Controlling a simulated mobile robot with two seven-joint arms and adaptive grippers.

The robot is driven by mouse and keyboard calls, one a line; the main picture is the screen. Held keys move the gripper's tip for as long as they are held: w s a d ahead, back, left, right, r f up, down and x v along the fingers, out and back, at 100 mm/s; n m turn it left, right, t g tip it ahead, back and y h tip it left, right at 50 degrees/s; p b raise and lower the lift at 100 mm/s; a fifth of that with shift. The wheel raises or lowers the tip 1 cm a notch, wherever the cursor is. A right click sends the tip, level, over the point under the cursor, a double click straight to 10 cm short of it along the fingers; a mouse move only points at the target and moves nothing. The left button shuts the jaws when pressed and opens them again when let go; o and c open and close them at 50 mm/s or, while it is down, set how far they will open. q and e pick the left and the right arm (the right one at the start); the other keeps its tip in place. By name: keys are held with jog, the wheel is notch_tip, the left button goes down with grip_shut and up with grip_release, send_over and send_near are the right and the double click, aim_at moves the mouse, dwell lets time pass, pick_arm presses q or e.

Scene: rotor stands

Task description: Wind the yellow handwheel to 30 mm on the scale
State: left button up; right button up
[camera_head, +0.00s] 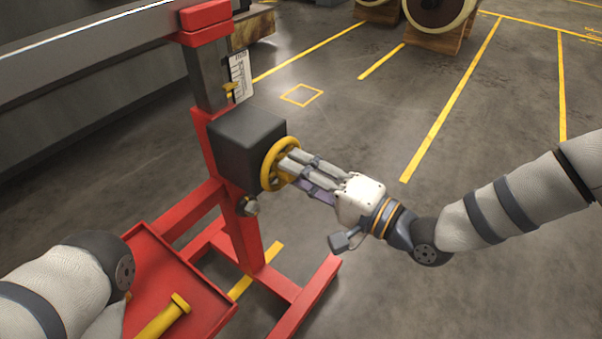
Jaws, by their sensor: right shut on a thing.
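The yellow handwheel (268,172) sits on the right face of a dark gearbox block (246,141) on the red stand (247,235). My right gripper (287,166) is at the wheel, its fingers shut on it from the right. Which part of the wheel lies between the fingertips is hidden. A white scale plate (240,75) is on the post above the block, with a yellow pointer (230,90) near its lower end. The scale figures are too small to read. My left arm shows at the lower left; its gripper is out of view.
A red tray (222,303) with a yellow-handled tool (165,318) is at the lower left. A grey beam (95,45) rests on the stand's top. A knob (249,206) sits below the handwheel. The floor to the right is clear, with wooden-blocked rotors (436,40) behind.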

jog(key=shift+m, duration=0.6)
jog(key=o, duration=1.2)
jog(key=shift+c, duration=0.2)
jog(key=v, duration=1.2)
